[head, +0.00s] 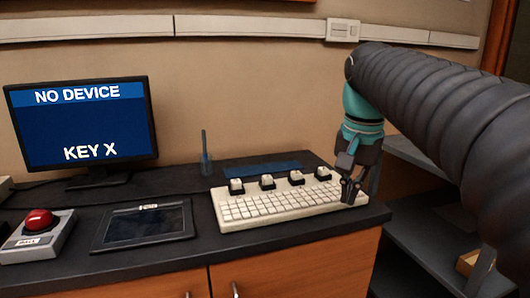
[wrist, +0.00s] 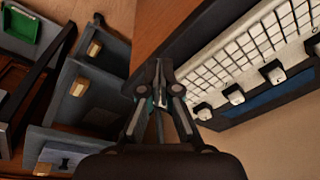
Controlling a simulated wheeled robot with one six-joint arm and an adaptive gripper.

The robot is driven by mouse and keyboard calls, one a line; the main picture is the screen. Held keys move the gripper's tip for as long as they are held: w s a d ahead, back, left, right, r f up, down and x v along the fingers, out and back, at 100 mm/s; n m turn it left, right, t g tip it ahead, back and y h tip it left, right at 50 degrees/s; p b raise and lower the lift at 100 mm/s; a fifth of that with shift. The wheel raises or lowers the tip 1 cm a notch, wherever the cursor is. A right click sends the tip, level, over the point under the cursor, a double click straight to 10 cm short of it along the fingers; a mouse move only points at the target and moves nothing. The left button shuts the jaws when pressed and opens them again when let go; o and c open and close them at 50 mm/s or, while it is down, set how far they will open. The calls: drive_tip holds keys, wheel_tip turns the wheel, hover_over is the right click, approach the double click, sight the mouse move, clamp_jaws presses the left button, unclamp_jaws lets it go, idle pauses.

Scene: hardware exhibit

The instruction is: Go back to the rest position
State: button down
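My gripper (head: 352,192) is at the right end of the white keyboard (head: 240,213) in the head view, low over that end; I cannot tell whether it touches. In the wrist view the two fingers of my gripper (wrist: 160,72) come together at the tips, with nothing seen between them. The keyboard (wrist: 228,62) lies to the right of the fingers there. Several white keys on black bases (head: 267,181) stand in a row along its back edge.
A monitor (head: 80,120) reads "NO DEVICE" and "KEY X". Grey shelves (head: 430,245) are at the right, below desk height.

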drive_tip(key=s+f+n+t, duration=0.3)
drive_tip(key=s+f+n, duration=0.2)
drive_tip(key=s+f, duration=1.1)
wheel_tip(320, 180, down, 2)
drive_tip(key=shift+f+n+t, duration=0.2)
drive_tip(key=shift+n+t, duration=0.2)
drive_tip(key=shift+s, duration=0.1)
